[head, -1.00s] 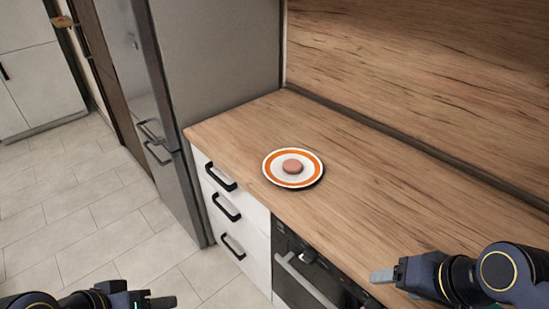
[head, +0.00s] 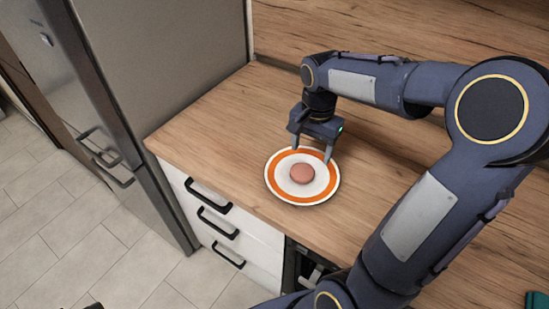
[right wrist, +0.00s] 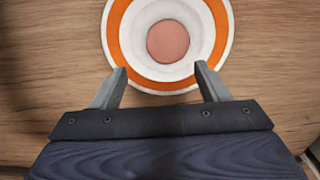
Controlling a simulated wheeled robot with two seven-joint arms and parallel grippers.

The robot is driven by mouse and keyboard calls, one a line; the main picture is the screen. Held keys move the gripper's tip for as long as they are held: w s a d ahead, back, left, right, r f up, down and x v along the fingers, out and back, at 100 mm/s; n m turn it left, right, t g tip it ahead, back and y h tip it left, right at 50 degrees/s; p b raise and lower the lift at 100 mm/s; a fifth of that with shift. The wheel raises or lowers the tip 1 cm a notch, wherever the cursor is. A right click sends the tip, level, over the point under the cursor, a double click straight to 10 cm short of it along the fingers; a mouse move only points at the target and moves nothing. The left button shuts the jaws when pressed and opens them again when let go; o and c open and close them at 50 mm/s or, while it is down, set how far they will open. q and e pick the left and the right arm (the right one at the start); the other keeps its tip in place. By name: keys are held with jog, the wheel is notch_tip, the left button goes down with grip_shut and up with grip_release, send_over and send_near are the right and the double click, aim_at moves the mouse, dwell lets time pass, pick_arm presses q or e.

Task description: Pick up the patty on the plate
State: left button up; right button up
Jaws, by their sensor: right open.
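The patty (head: 302,174) is a round, pinkish-brown disc lying in the middle of the plate. The plate (head: 277,184) is white with an orange ring and sits on the wooden counter. My right gripper (head: 312,154) is open and empty over the plate's far edge, pointing down, with the patty on its near side. In the right wrist view, the patty (right wrist: 168,41) lies beyond the two spread fingertips (right wrist: 159,68), apart from them, with the plate (right wrist: 113,35) around it. My left gripper cannot be made out; only a dark sliver shows at the bottom left.
The wooden counter (head: 217,123) is clear left of the plate. A grey fridge (head: 165,60) stands at its left end, and a wooden splashback (head: 400,25) rises behind. White drawers (head: 215,215) with black handles and an oven are below. A teal item (head: 537,300) shows at the bottom right.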

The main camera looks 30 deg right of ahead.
aim_at(304, 168)
jog(key=shift+w+f, duration=0.2)
jog(key=shift+w, duration=0.3)
jog(key=shift+w+f, duration=0.15)
jog(key=shift+f, duration=0.1)
jog(key=f, duration=0.7)
jog(key=shift+a+f+p, duration=0.1)
jog(key=shift+a+p, duration=0.15)
jog(key=shift+p, duration=0.05)
jog(key=c, duration=0.8)
jog(key=shift+r, duration=0.2)
